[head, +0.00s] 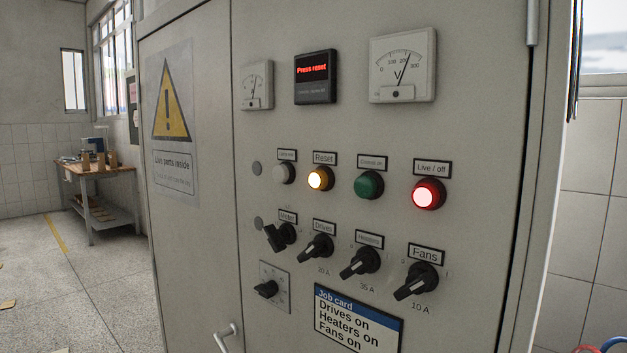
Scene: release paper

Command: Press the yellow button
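The yellow button (321,179) is on the grey cabinet front (480,120) in the head view, under a label reading "Reset". It is lit, with a bright pale centre and an amber rim. A white button (284,173) is to its left. A dark green button (369,185) and a lit red button (428,194) labelled "Live / off" are to its right. A small display (315,77) above shows "Press reset" in red. My gripper is not in view.
Black rotary knobs (316,248) stick out in a row below the buttons. A job card (358,322) reads "Drives on, Heaters on, Fans on". A door handle (229,338) projects at the lower left. A wooden table (95,172) stands far left, with open floor before it.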

